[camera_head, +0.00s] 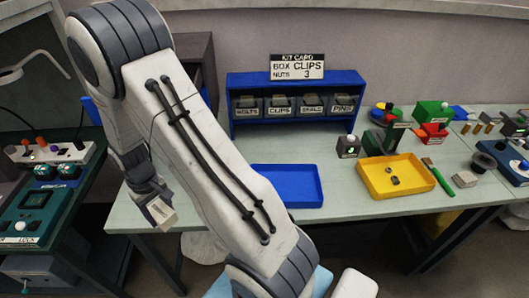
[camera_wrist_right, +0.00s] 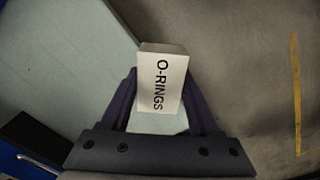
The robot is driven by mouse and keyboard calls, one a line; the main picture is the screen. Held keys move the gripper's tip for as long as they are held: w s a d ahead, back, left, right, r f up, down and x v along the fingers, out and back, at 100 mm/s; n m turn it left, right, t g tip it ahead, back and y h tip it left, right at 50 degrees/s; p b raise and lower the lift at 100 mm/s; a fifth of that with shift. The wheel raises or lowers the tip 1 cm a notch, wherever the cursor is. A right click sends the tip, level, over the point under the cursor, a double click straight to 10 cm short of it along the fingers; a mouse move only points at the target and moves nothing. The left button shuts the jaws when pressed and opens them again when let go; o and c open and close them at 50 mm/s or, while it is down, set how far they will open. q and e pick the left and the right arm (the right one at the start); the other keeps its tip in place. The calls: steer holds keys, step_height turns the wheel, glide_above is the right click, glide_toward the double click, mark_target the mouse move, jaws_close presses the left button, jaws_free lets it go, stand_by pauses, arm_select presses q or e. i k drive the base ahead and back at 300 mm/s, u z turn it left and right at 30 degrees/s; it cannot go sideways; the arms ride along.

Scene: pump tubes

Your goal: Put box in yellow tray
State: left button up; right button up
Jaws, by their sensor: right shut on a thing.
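A small white box (camera_wrist_right: 160,84) labelled O-RINGS is between the fingers of my right gripper (camera_wrist_right: 162,105), which is shut on it. In the head view, the same box (camera_head: 161,213) hangs at the front left edge of the table, low in my right gripper (camera_head: 155,203). The yellow tray (camera_head: 372,182) lies on the right part of the table, well away from the box. A few small dark parts (camera_head: 393,180) lie in it. My left gripper is not in view.
A blue tray (camera_head: 285,185) lies left of the yellow one, partly behind my right arm. A blue rack (camera_head: 290,82) with labelled bins stands behind. A small dark block (camera_head: 348,147), a green-handled tool (camera_head: 440,180) and coloured parts (camera_head: 430,115) surround the yellow tray.

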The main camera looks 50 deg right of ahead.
mark_target(379, 184)
steer(key=k, duration=1.15)
steer(key=z, duration=0.6)
steer(key=i, duration=0.95)
steer(key=z, duration=0.6)
